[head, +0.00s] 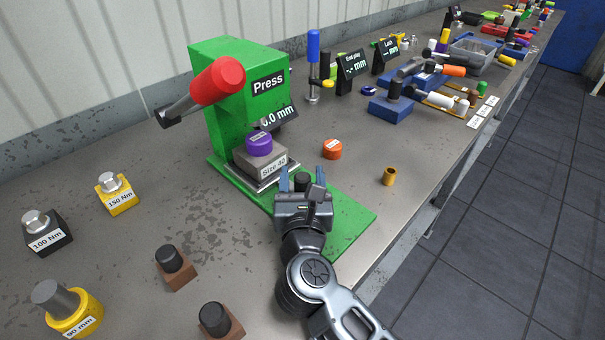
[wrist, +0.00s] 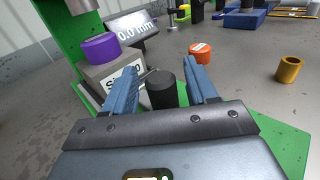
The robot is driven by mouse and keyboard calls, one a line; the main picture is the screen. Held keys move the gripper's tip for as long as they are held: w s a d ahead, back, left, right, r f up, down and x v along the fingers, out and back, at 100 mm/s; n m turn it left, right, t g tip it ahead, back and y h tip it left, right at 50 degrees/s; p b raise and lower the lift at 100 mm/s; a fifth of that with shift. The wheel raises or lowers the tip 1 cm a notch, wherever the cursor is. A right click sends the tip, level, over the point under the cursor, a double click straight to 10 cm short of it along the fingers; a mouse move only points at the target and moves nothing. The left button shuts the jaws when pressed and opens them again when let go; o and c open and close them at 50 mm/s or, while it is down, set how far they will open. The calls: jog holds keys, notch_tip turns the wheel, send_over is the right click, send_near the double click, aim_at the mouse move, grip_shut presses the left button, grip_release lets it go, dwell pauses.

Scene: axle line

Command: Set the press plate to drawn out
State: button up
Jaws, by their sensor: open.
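The green press (head: 228,100) stands on the bench with a long green base (head: 345,215). Its silver press plate (head: 264,186) lies on that base, close under the press head. An upright black knob (wrist: 162,92) is in front of the block. My gripper (head: 302,181) is open over the base, its blue fingers on either side of the knob. The wrist view shows gaps between the knob and both fingers. The knob's foot is hidden.
The red-handled press lever (head: 217,81) sticks out at left. Brown blocks with black knobs (head: 175,268) and labelled bolt pieces (head: 117,194) are at left. A display reads 0.0 mm (wrist: 133,28).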

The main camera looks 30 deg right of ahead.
jog(key=shift+w+d, duration=0.1)
jog(key=shift+w, duration=0.05)
jog(key=shift+c, duration=0.2)
grip_shut()
dwell(0.3)
